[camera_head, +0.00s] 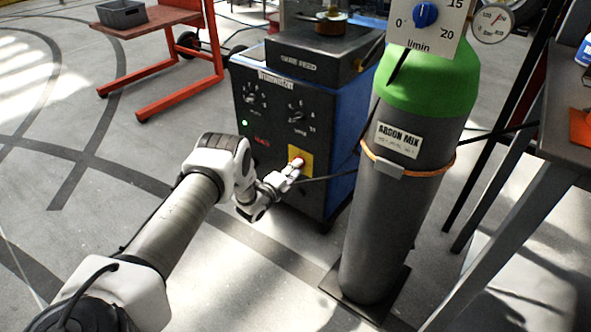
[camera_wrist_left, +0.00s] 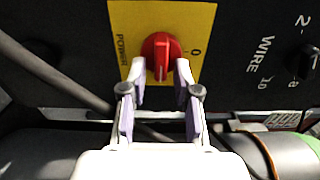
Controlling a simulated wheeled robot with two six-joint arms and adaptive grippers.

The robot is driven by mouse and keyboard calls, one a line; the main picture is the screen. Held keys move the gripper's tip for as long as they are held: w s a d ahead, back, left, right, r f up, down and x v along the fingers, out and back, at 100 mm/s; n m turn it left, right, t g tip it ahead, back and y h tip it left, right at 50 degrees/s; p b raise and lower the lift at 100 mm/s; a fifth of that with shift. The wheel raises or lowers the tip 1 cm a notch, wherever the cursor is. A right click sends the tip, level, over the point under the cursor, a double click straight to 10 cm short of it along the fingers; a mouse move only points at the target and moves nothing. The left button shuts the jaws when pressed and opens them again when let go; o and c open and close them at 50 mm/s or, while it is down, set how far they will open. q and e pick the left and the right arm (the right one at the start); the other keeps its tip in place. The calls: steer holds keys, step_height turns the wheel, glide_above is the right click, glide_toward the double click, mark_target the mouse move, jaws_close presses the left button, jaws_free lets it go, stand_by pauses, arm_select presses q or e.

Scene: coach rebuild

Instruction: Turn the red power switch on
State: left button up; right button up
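The red power switch (camera_wrist_left: 161,56) is a rotary knob on a yellow plate (camera_wrist_left: 124,22) marked POWER and 0. Its white line points down in the wrist view, toward my gripper. In the head view the switch (camera_head: 297,162) is low on the dark front of the welding machine (camera_head: 272,183). My left gripper (camera_head: 291,172) reaches it from the front. In the wrist view the fingertips of my left gripper (camera_wrist_left: 160,76) are apart, one on each side of the knob's lower part. I cannot tell whether they touch it. My right gripper is in no view.
A green-topped gas cylinder (camera_head: 378,220) stands close to the right of the machine. A dark cable (camera_head: 325,178) runs beside the switch. A green lamp (camera_head: 245,123) glows on the panel. A red cart (camera_head: 160,20) is at the back left; a table (camera_head: 528,135) is at right.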

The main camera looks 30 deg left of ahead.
arm_select(q)
steer(key=s, duration=1.2)
steer(key=shift+a, duration=0.45)
